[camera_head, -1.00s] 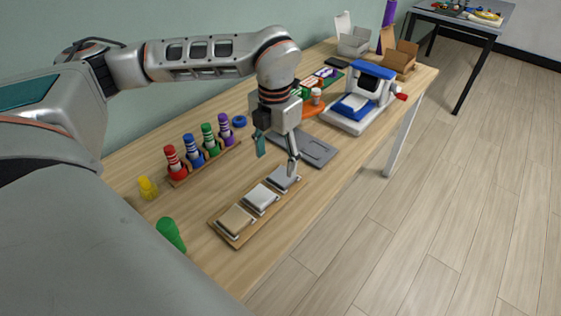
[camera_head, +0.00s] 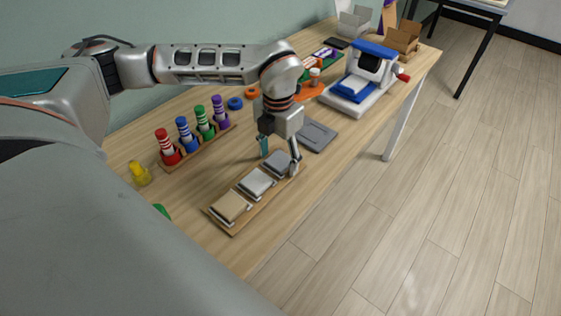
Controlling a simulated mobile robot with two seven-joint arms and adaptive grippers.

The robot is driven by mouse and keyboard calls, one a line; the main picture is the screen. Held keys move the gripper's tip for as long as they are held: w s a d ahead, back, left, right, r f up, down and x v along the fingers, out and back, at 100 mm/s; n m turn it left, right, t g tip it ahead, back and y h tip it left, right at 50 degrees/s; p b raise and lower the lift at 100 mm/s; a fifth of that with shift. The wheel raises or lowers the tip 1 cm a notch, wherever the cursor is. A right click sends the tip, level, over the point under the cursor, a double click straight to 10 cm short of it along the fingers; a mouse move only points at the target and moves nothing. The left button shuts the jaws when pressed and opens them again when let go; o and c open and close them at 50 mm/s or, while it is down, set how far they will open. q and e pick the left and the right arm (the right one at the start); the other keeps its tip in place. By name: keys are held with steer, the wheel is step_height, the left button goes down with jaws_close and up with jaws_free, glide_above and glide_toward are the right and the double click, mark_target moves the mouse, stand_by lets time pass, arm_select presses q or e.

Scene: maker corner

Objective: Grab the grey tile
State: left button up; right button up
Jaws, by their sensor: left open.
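The grey tile (camera_head: 278,163) lies at the far end of a wooden rack (camera_head: 235,225) on the table. A white tile (camera_head: 257,183) and a tan tile (camera_head: 230,207) lie beside it on the same rack. My left gripper (camera_head: 279,161) points down over the grey tile with its fingers apart. One finger is on the left side of the tile and the other on its right side. I cannot tell whether either finger touches it. My right gripper is not in view.
A rack with red, blue, green and purple striped pegs (camera_head: 185,136) stands to the left. A grey tray (camera_head: 315,135) lies just behind the gripper. A blue and white press (camera_head: 362,82) stands further back. A yellow piece (camera_head: 139,173) and a green piece (camera_head: 161,210) are near the left.

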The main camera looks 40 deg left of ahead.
arm_select(q)
steer(key=shift+r, duration=0.1)
steer(key=shift+c, duration=0.3)
steer(key=c, duration=1.1)
